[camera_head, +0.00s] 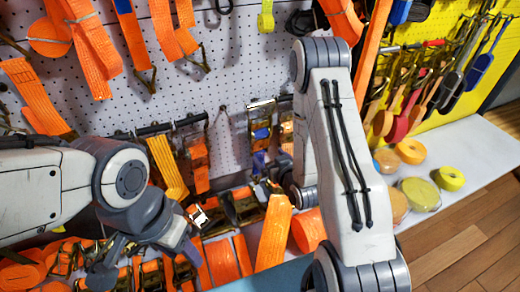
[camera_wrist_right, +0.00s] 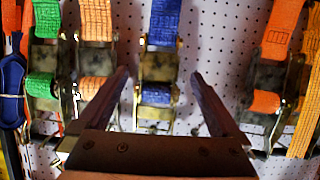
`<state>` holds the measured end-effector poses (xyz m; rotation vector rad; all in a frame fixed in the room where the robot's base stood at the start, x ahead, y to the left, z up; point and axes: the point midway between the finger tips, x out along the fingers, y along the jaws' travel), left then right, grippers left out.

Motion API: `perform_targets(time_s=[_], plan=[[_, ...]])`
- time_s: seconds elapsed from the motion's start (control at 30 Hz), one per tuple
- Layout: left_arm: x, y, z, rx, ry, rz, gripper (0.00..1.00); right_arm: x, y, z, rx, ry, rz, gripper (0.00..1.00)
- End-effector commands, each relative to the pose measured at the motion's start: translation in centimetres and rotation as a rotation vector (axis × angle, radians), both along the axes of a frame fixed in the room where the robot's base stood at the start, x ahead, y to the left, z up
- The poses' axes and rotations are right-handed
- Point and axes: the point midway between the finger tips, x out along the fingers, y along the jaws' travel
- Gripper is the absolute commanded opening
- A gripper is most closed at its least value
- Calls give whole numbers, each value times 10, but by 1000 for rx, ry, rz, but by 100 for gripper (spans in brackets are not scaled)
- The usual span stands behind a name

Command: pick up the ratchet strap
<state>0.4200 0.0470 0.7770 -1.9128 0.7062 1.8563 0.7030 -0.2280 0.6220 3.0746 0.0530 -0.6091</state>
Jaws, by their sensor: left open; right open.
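A ratchet strap with blue webbing and a metal buckle (camera_wrist_right: 160,60) hangs on the pegboard, in the middle of the right wrist view. In the head view its blue part (camera_head: 262,133) shows left of my right arm. My right gripper (camera_wrist_right: 160,76) is open, with one finger on each side of the blue strap in the picture. No contact shows, and the remaining depth is unclear. In the head view my right arm hides much of that gripper. My left gripper (camera_head: 108,262) is open at the lower left, over orange straps.
Green-and-orange (camera_wrist_right: 42,80) and orange (camera_wrist_right: 270,90) ratchet straps hang close on either side of the blue one. Rolled orange straps and buckles crowd the shelf below. Yellow and tan rolls (camera_head: 450,178) sit on the white ledge at right.

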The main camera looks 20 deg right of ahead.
Motion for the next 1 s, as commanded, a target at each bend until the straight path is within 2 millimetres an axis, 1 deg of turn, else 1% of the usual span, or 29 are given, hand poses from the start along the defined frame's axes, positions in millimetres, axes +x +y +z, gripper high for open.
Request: perform_targets(time_s=[0.03,0.2,0.27,0.4,0.53,0.63,0.8,0.9,1.0], plan=[[0,0,-17,0,0,0,50,4,0,-8,-2,-6,1,100],[0,0,-42,1,1,0,50,13,1,-12,-2,-5,1,100],[0,0,-49,1,1,0,50,15,1,-12,-1,-4,0,100],[0,0,-46,0,0,0,50,32,2,-14,-1,1,1,100],[0,0,-46,0,0,0,50,39,2,-17,0,1,0,100],[0,0,-49,0,0,0,50,48,2,-20,0,0,0,100],[0,0,-56,0,0,0,50,73,1,-29,-1,-1,0,100],[0,0,-57,0,0,0,50,83,1,-33,0,1,0,100],[0,0,-58,1,1,0,50,88,2,-35,0,2,0,100]])
